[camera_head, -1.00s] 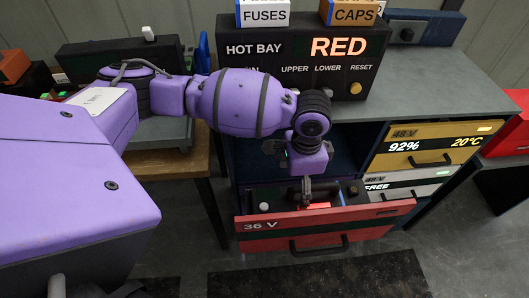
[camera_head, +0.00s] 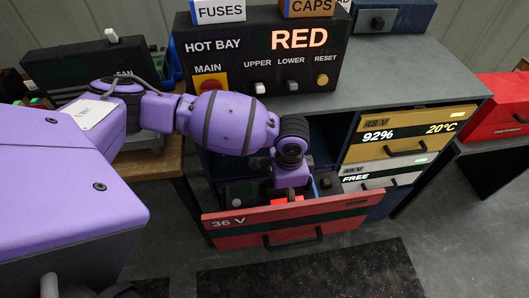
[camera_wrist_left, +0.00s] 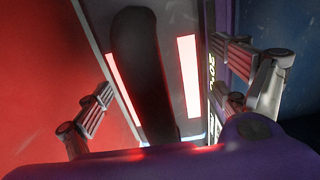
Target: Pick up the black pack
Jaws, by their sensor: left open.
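My left gripper (camera_head: 290,193) hangs from its purple arm over the open red 36 V drawer (camera_head: 275,227), its fingertips partly hidden behind the wrist. In the left wrist view its two fingers (camera_wrist_left: 168,92) are apart, with nothing gripped. Between and beyond them is a long black bar (camera_wrist_left: 145,75) on a grey face with glowing red strips on both sides. This looks like the top of the black pack, but I cannot tell its full outline. In the head view the pack is mostly hidden by my wrist; a red glow (camera_head: 285,200) shows there.
The black hot bay panel (camera_head: 262,62) reads RED and stands on the grey bench top (camera_head: 400,75). Yellow 92% (camera_head: 407,134) and grey FREE drawers (camera_head: 385,173) are shut at right. A red case (camera_head: 497,105) stands far right. A dark mat (camera_head: 310,272) lies on the floor.

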